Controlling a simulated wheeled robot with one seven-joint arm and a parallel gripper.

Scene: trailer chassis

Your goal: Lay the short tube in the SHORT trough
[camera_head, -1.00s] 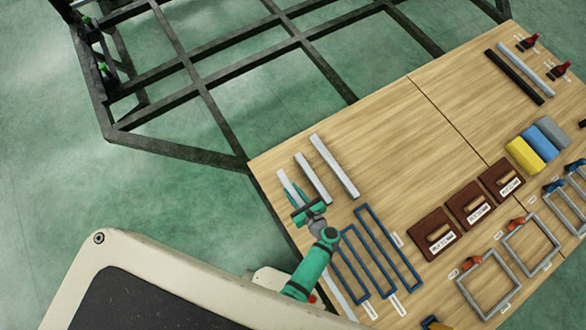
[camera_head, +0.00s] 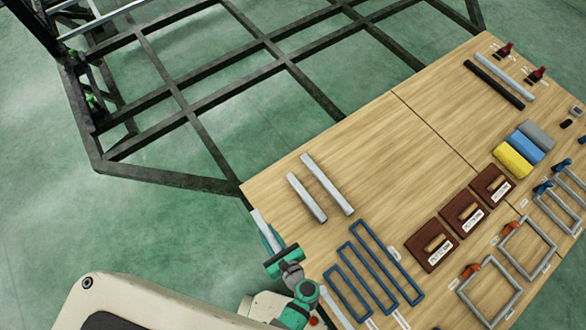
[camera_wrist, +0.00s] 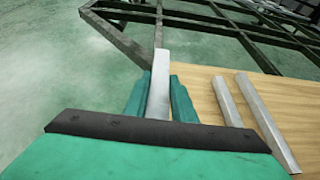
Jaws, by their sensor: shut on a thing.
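My gripper (camera_head: 267,240) is shut on a short pale grey tube (camera_head: 260,224), near the left edge of the table. In the wrist view, the held tube (camera_wrist: 159,88) points away between the two green fingers. Its near end is hidden by the gripper. Three blue-framed troughs of stepped length lie on the table, to the right of my gripper in the head view. The shortest, taken as the SHORT trough (camera_head: 331,270), is the leftmost and looks empty; its label is unreadable.
Two longer grey tubes (camera_head: 307,198) (camera_head: 327,185) lie on the wooden table (camera_head: 400,160). Brown blocks with handles (camera_head: 432,244) stand right of the troughs. A dark chassis frame (camera_head: 190,105) lies beyond the table. The table's far middle is clear.

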